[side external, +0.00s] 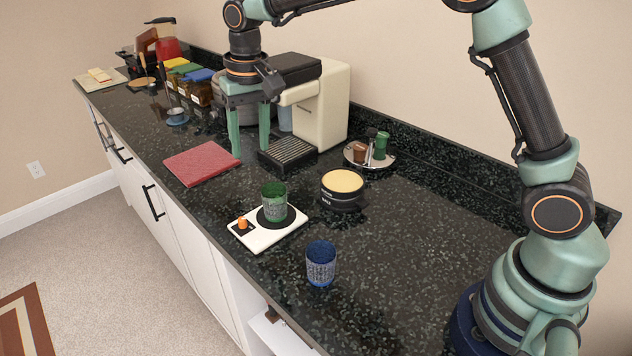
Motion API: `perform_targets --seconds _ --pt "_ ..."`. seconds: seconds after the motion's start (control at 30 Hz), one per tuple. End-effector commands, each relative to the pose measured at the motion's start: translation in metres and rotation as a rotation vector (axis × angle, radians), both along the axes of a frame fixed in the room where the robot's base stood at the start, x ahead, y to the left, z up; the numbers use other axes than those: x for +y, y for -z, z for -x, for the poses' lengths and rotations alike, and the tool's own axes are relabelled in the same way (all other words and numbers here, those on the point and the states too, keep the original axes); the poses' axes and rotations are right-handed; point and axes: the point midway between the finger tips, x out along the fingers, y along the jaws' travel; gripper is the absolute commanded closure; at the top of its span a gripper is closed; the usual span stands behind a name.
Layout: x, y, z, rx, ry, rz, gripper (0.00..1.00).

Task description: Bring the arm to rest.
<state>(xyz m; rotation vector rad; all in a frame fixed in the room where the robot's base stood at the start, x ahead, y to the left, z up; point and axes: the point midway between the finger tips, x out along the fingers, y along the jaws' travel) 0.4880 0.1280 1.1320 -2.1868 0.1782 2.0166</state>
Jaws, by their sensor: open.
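My gripper (249,138) hangs from my arm with its two green fingers apart and pointing down. It is open with nothing between the fingers. It is above the dark speckled counter (420,240), in front of the cream coffee machine (325,105) in the picture and to the right of the red book (201,163). Whether the fingertips touch the counter or the machine I cannot tell.
A green cup (274,203) stands on a white board with a dark disc (265,238). A blue cup (320,265) and a black tin (342,190) stand nearby. A round tray (352,160) holds small items. The counter's right part is clear.

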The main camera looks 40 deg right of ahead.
Motion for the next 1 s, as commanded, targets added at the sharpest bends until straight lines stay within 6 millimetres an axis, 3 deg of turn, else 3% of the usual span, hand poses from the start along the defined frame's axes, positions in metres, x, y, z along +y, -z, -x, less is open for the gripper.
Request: perform_targets --seconds 0.03,0.2,0.43,0.63,0.8,1.0 --pt "-0.011 -0.015 0.009 -0.027 -0.006 -0.004 0.46" --pt "-0.040 -0.047 0.040 -0.099 -0.042 -0.008 0.46" --pt "-0.075 -0.071 0.091 -0.201 -0.088 0.001 0.46" --pt "-0.100 -0.074 0.139 -0.287 -0.126 0.022 0.46" --pt "-0.116 -0.066 0.174 -0.354 -0.157 0.048 0.46" --pt "-0.126 -0.053 0.198 -0.401 -0.181 0.072 0.46"
